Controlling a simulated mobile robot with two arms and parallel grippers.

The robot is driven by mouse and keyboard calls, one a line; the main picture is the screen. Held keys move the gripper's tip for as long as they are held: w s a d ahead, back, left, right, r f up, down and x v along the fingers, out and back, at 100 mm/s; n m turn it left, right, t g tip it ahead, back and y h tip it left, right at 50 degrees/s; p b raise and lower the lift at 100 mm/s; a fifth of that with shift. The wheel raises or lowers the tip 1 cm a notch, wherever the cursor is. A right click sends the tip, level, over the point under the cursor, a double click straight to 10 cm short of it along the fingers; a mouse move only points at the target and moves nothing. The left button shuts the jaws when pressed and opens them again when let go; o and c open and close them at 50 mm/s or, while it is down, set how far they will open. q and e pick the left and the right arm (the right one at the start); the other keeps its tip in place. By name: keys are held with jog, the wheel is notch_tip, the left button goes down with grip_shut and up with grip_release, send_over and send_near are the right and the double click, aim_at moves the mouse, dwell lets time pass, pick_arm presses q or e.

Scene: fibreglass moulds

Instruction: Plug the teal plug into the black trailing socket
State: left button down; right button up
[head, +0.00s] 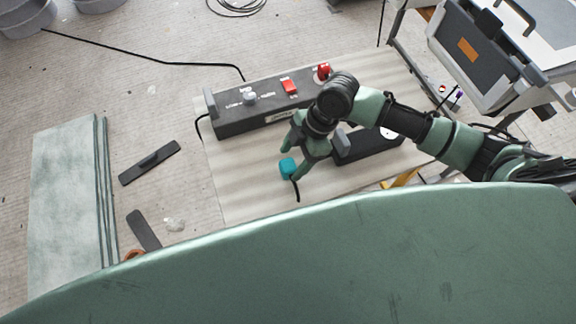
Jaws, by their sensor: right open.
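The teal plug (287,167) is a small block with a short black cable trailing from it towards me, over the pale board. My right gripper (291,160) reaches in from the right with its fingers open, its tips right at the plug. I cannot tell whether they touch it. A black trailing socket (372,145), a long dark block with a grey end and a round pale face, lies just right of the gripper, partly hidden by my right arm. My left gripper is not in view.
A dark control box (255,118) with red switches stands behind the plug. A pale board (235,180) lies under these things. Green-grey sheets (65,200) and dark flat tools (150,162) lie at left. A wheeled case (480,55) stands at back right.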

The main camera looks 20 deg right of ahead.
aim_at(288, 164)
jog(key=x, duration=0.3)
jog(key=shift+w+a+f, duration=0.1)
jog(key=shift+f, duration=0.05)
jog(key=c, duration=1.4)
jog(key=shift+o, duration=0.2)
notch_tip(288, 164, up, 20)
jog(key=shift+w, duration=0.1)
